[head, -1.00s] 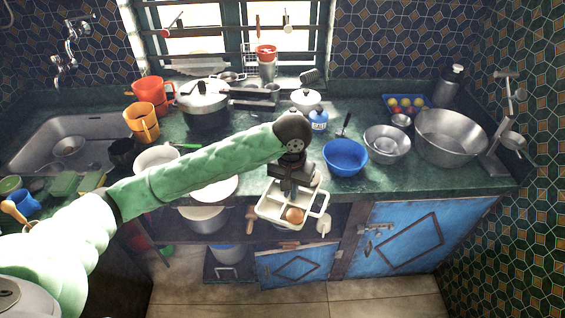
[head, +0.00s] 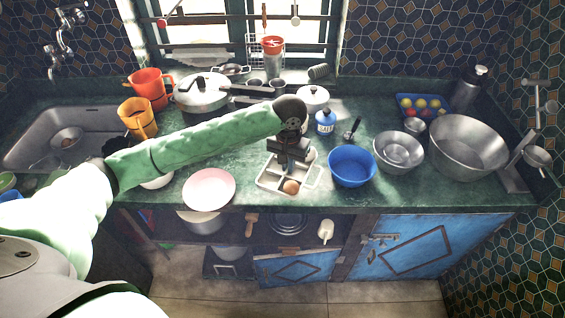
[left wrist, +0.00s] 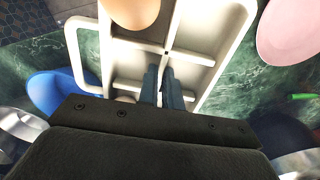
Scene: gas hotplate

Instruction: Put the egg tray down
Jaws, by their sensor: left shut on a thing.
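The white egg tray (head: 270,182) is at the front of the green counter, left of the blue bowl. It also shows in the left wrist view (left wrist: 190,56). A brown egg (head: 290,187) sits in a front compartment and shows large in the left wrist view (left wrist: 135,10). My left gripper (head: 286,170) points down into the tray and is shut on its divider; the fingers (left wrist: 165,82) show there in the left wrist view. I cannot tell whether the tray touches the counter. My right gripper is not in view.
The blue bowl (head: 351,167) stands close to the tray's right. A pink plate (head: 209,188) lies to its left. Steel bowls (head: 398,151) stand further right. A blue container (head: 325,122) and a lidded pot (head: 313,98) are behind. The counter's front edge (head: 340,207) is close.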

